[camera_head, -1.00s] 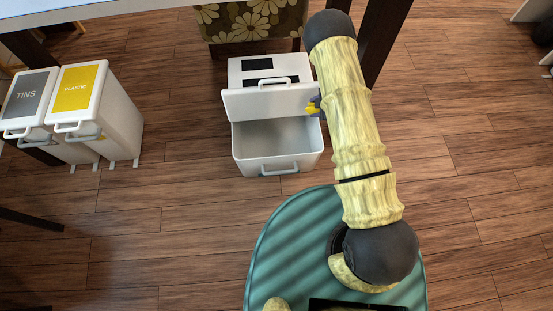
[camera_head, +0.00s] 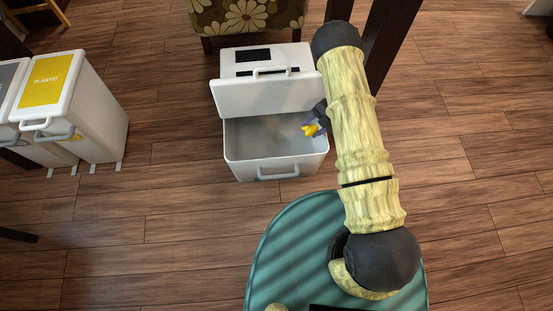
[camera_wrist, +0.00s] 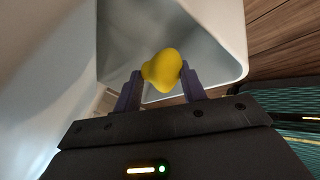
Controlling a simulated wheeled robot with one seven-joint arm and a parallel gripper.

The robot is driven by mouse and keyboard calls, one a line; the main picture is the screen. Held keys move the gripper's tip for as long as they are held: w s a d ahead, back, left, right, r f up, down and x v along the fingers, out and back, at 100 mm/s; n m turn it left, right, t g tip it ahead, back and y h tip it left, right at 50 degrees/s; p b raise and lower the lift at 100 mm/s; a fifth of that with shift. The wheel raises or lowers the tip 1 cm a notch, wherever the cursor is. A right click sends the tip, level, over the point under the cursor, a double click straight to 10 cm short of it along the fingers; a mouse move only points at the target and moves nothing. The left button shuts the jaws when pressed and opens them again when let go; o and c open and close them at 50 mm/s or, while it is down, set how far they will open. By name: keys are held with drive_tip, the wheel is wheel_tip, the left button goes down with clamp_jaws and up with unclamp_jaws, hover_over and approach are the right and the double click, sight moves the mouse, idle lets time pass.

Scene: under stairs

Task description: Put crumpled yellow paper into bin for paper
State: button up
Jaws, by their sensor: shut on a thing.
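The crumpled yellow paper (camera_wrist: 162,70) is between the two fingers of my gripper (camera_wrist: 160,80) in the wrist view, and the gripper is shut on it. In the head view the yellow paper (camera_head: 311,130) shows as a small lump at the tip of my gripper (camera_head: 315,127), over the right part of an open white bin (camera_head: 276,172). The bin's lid (camera_head: 266,97) is tilted up at its back. In the wrist view the bin's inside (camera_wrist: 205,40) lies beyond the paper and looks empty. The bin's label is not readable.
A white bin with a yellow PLASTIC lid (camera_head: 50,84) and a grey-lidded bin (camera_head: 8,80) stand closed at the left. A floral chair (camera_head: 247,18) is behind the open bin. A dark table leg (camera_head: 393,40) stands behind my arm. The wooden floor at right is clear.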

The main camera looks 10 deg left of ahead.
drive_tip(key=shift+s+a, duration=0.1)
drive_tip(key=shift+s+a, duration=0.1)
drive_tip(key=shift+a, duration=0.2)
drive_tip(key=b, duration=0.6)
hover_over(264, 154)
drive_tip(key=s+d, duration=0.1)
drive_tip(key=s, duration=0.2)
wheel_tip(264, 154, down, 14)
drive_tip(key=b, duration=0.7)
drive_tip(key=shift+a+r+b, duration=0.2)
drive_tip(key=shift+r+b, duration=0.05)
drive_tip(key=shift+b, duration=0.15)
wheel_tip(264, 154, down, 4)
drive_tip(key=b, duration=0.3)
drive_tip(key=shift+s+f, duration=0.1)
drive_tip(key=shift+f, duration=0.15)
drive_tip(key=shift+f, duration=0.6)
